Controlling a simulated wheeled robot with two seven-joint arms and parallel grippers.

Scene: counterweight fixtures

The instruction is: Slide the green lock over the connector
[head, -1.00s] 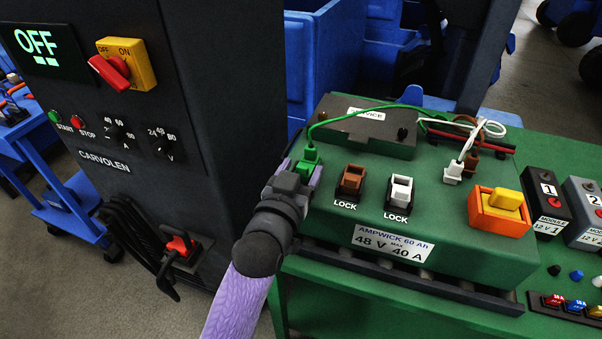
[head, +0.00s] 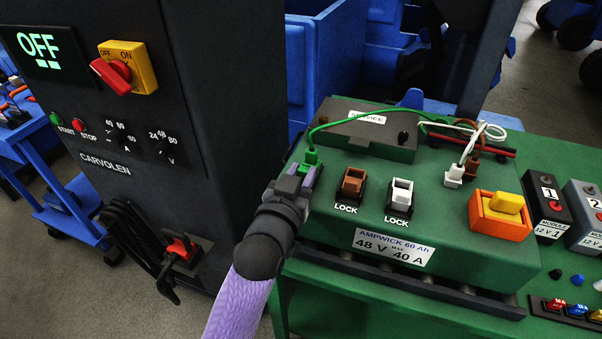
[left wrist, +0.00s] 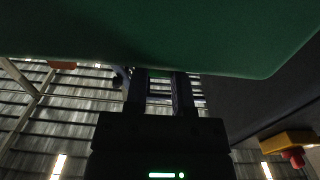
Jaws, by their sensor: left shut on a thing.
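The green connector (head: 311,156) stands at the left edge of the green battery box (head: 450,225), with a green wire rising from it. Just below it in the head view is a green part that looks like the green lock (head: 304,169). My right gripper is not in view.
A brown lock (head: 352,184) and a white lock (head: 400,196) sit to the right on the box. The white connector (head: 454,174) and an orange-yellow switch (head: 498,211) are farther right. The dark charger cabinet (head: 215,130), its display reading OFF, stands close on the left.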

